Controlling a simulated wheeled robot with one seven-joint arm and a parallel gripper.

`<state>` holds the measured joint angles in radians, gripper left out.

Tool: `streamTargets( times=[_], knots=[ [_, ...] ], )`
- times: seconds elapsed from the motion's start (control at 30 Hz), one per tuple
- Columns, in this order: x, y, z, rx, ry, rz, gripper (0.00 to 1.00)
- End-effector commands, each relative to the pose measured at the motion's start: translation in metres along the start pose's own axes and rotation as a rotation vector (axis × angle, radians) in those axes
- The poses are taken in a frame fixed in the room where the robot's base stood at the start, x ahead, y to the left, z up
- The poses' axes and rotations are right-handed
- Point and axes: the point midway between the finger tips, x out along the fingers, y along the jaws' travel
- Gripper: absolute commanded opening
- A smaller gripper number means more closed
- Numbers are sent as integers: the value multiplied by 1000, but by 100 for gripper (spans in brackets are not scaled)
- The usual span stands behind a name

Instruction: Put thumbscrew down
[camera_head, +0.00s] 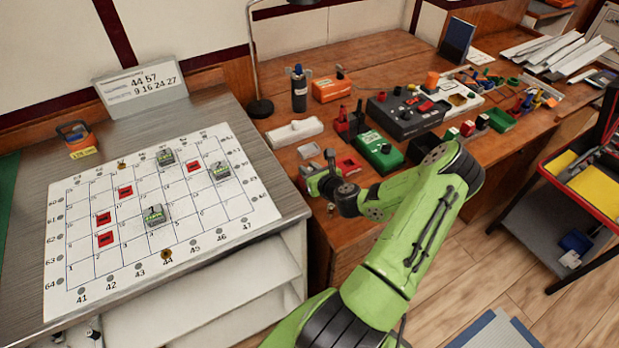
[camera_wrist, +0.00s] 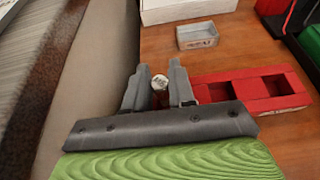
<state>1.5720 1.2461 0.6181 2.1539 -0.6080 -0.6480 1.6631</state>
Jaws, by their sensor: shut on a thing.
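The thumbscrew (camera_wrist: 159,82) shows in the wrist view as a small pale round end between the two grey fingers. My gripper (camera_wrist: 158,84) is shut on it, above the left edge of the brown wooden desk, close beside the red compartment tray (camera_wrist: 262,88). A small grey box (camera_wrist: 197,36) sits on the desk beyond the fingers. In the head view, my gripper (camera_head: 318,168) is at the desk's left edge, and the thumbscrew cannot be made out there. I cannot tell whether it touches the desk.
Left of the desk is a metal bench with a white numbered grid board (camera_head: 190,213) carrying red tiles and grey-green breaker blocks. A white box (camera_head: 294,133), a green device (camera_head: 380,150) and a black control box (camera_head: 407,112) stand on the desk beyond my gripper.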

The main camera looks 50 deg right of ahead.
Motion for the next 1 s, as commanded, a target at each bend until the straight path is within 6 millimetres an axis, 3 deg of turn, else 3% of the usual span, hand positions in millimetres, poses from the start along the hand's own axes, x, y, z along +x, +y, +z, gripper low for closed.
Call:
streamTargets(
  times=[0.07, 0.4, 0.43, 0.57, 0.87, 1.0],
  knots=[
    [6, 0, -16, 3, 0, -1, 0],
    [7, 0, -17, 0, 0, 0, 0],
    [7, 0, -17, 0, 0, -1, 29],
    [7, 0, -16, -1, 1, 0, 49],
    [6, 0, -15, -1, 1, 0, 50],
    [-13, -1, -14, 2, 4, -1, 50]
  ],
)
